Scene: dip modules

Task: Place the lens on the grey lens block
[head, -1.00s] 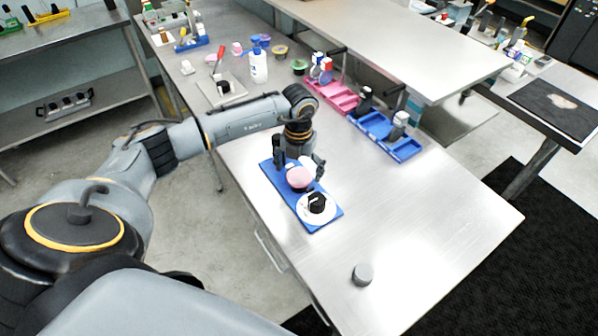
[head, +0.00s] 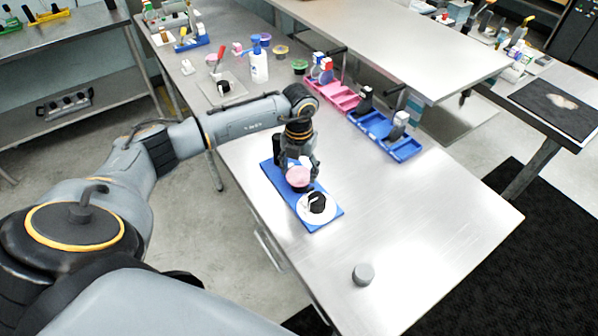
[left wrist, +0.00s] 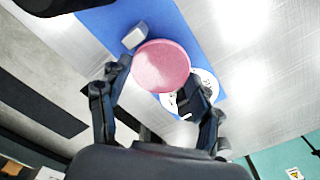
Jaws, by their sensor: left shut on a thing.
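A pink round disc (head: 298,178), which I take for the lens, is at the blue mat (head: 326,225) on the steel table. My left gripper (head: 299,168) points down over the mat and is shut on the pink disc. In the left wrist view the disc (left wrist: 161,66) shows beyond the fingertips (left wrist: 158,100); the exact contact is hard to see. My right gripper is not in view.
A white disc (head: 304,215) with a black piece (head: 318,203) lies on the mat close to the gripper. A small pale block (left wrist: 134,36) is beside the pink disc. Pink (head: 340,98) and blue trays (head: 405,152) stand farther back. The table's right part is clear.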

